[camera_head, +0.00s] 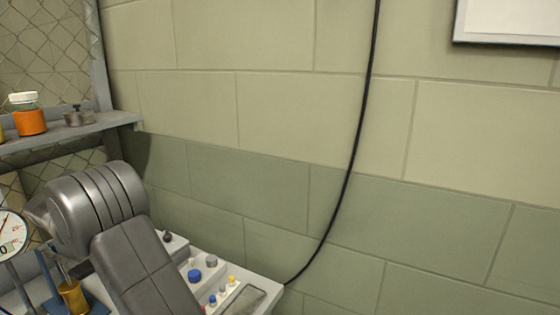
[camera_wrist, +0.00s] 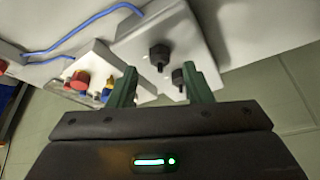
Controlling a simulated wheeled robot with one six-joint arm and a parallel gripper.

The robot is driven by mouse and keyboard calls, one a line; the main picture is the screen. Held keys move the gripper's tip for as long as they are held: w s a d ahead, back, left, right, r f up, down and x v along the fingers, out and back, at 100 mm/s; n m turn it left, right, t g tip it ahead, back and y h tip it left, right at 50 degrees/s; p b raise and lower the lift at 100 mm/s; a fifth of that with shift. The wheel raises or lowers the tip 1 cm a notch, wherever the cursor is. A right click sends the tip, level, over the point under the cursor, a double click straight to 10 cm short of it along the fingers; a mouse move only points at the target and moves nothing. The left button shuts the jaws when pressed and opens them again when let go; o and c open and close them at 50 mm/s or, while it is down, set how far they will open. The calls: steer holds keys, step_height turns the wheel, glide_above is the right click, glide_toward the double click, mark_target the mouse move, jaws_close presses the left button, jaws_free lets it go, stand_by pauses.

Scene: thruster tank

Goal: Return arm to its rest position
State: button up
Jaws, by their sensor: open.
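My gripper (camera_wrist: 158,70) shows in the wrist view, with its two green fingers spread apart and nothing between them. Behind and between the fingertips is a light grey panel (camera_wrist: 190,28) with a black knob (camera_wrist: 159,54) and a smaller black knob beside the right finger. I cannot tell how far the fingertips are from it. In the head view my gripper is not seen; a large grey ribbed joint and link at lower left look like my arm, and cover part of the bench.
A white control panel (camera_head: 262,281) with blue, yellow and grey knobs lies at lower centre. A black cable (camera_head: 350,170) hangs along the wall. An orange-filled jar (camera_head: 29,118) stands on a shelf (camera_head: 95,125). A round gauge (camera_head: 10,235) is at far left. A blue cable (camera_wrist: 85,25) crosses the wrist view.

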steer(key=x, duration=0.3)
steer(key=shift+d+f, duration=0.1)
steer(key=shift+f, duration=0.15)
steer(key=shift+r, duration=0.15)
